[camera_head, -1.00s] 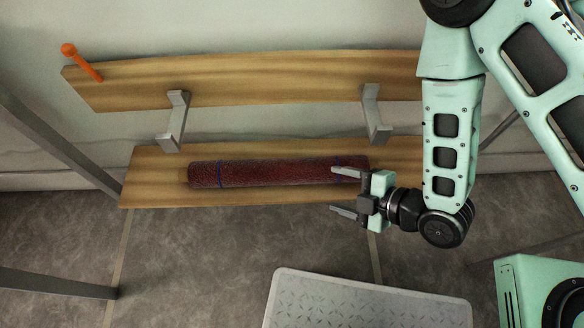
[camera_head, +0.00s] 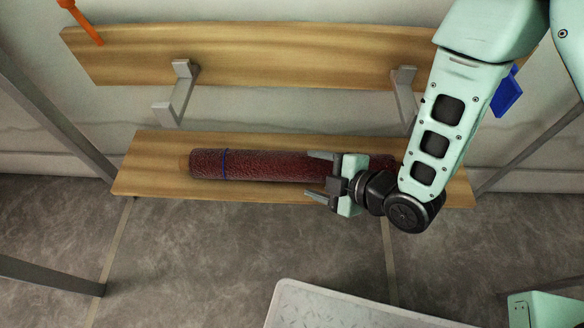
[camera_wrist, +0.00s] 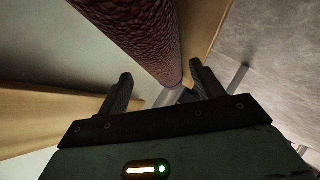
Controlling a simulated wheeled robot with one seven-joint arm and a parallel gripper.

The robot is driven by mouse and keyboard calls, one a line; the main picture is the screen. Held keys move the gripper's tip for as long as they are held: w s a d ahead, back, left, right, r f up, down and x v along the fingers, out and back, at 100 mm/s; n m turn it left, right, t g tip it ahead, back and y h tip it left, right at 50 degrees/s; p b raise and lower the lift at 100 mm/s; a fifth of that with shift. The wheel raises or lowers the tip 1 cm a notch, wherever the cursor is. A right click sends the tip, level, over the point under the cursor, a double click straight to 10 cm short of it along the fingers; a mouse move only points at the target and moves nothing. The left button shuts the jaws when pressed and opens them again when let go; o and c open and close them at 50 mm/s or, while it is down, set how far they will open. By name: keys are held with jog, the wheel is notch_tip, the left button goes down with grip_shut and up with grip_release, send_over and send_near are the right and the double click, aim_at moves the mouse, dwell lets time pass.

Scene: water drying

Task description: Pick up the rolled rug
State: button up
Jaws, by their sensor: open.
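The rolled rug (camera_head: 255,166) is a long dark red roll with a blue band near its left end. It lies lengthwise on the lower wooden board of a bench (camera_head: 150,181). My gripper (camera_head: 313,174) is open, with its fingers pointing left, over the right half of the rug; its arm hides part of the roll's right end. In the wrist view the rug (camera_wrist: 150,35) runs from the top to a point beyond and between the two open fingertips (camera_wrist: 160,78). I cannot tell whether the fingers touch it.
The upper bench board (camera_head: 240,56) stands behind, joined by grey brackets (camera_head: 178,95). An orange object (camera_head: 82,22) is at its left end, a blue one (camera_head: 507,92) at the right. A light grey textured panel (camera_head: 340,308) lies in front. Bare floor (camera_head: 230,245) lies between.

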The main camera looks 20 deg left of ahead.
aim_at(300, 170)
jog(key=b+x, duration=0.2)
jog(key=x, duration=0.3)
jog(key=shift+a+r+b, duration=0.1)
jog(key=shift+a+b, duration=0.2)
jog(key=shift+b, duration=0.05)
jog(key=shift+r, duration=0.1)
jog(key=c, duration=1.3)
